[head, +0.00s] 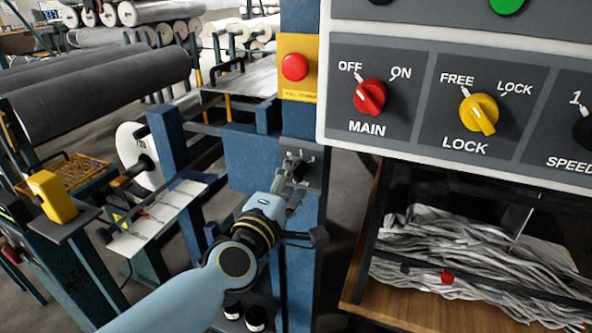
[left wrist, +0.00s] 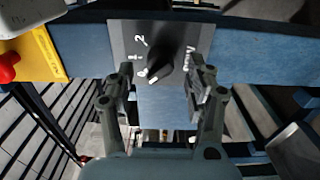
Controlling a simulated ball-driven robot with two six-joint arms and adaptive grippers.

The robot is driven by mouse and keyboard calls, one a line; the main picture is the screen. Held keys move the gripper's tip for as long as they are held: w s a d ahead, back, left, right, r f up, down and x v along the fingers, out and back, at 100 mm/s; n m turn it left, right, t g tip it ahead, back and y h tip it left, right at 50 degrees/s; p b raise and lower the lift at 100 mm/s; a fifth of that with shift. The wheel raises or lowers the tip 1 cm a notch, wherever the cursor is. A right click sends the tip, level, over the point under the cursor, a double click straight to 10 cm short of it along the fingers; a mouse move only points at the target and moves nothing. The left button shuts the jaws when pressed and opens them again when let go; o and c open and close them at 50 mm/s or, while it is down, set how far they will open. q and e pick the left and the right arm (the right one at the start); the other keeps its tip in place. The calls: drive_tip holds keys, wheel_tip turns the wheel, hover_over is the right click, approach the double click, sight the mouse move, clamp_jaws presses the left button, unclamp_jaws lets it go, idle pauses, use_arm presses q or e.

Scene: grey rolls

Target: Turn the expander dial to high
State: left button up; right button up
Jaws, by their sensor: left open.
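A black dial (left wrist: 160,66) sits on a dark grey plate (left wrist: 125,38) in the left wrist view. The marks 0, 1 and 2 stand along its left side, and a white pointer line on the dial lies close to the 0. A label on the right side is partly hidden by a finger. In the head view the plate (head: 312,168) is on a blue post, and the dial is mostly hidden by my gripper. My left gripper (left wrist: 161,80) is open, with one finger on each side of the dial; contact is unclear. It also shows in the head view (head: 290,180).
A red button on a yellow plate (head: 311,90) is above the dial on the post (head: 303,260). A panel (head: 420,110) with a red MAIN knob (head: 370,97) and yellow LOCK knob (head: 479,114) is at the right. Grey strips (head: 470,250) lie below it.

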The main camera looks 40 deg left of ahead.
use_arm(q)
drive_tip(key=shift+x, duration=1)
drive_tip(key=shift+c, duration=0.4)
clamp_jaws()
